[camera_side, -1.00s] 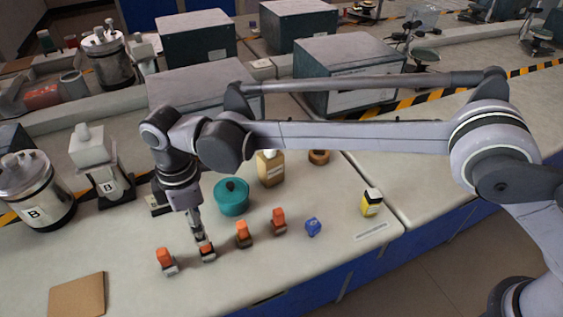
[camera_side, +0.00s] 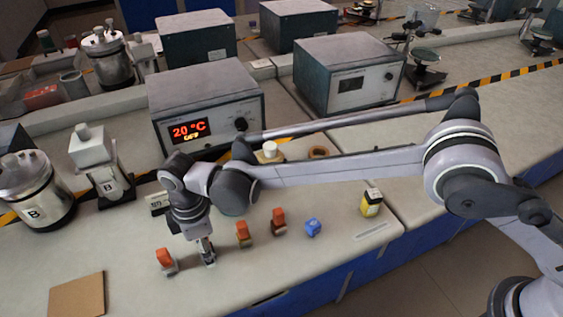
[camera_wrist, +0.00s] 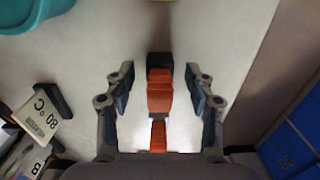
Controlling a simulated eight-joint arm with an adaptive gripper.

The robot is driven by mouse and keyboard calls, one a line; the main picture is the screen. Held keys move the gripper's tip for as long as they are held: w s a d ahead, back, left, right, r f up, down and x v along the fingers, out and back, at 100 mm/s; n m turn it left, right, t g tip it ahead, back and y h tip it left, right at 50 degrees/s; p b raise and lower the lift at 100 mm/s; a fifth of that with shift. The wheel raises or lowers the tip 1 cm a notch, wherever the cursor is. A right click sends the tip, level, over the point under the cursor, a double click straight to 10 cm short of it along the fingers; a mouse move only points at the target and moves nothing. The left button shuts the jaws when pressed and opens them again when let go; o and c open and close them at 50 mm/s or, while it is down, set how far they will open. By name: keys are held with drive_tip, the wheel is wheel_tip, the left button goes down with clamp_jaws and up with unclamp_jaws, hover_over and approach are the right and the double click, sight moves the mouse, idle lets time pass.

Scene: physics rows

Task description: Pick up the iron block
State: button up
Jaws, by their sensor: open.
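My gripper (camera_side: 208,260) is low over the bench, at the second place from the left in a row of small orange-topped blocks. In the wrist view my gripper (camera_wrist: 159,78) is open, with one finger on each side of an orange block with a dark end (camera_wrist: 160,95). A gap shows between the block and each finger. Another orange piece (camera_wrist: 158,136) shows nearer the wrist. In the side view, other blocks stand to the left (camera_side: 165,260) and right (camera_side: 242,232), and further right (camera_side: 278,220). I cannot tell which is iron.
A blue cube (camera_side: 313,227) and a yellow bottle (camera_side: 371,203) stand to the right. A teal pot (camera_wrist: 30,14) is at the wrist view's upper left. A brown board (camera_side: 77,295) lies front left.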

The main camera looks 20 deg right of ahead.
clamp_jaws()
drive_tip(key=shift+r, duration=0.1)
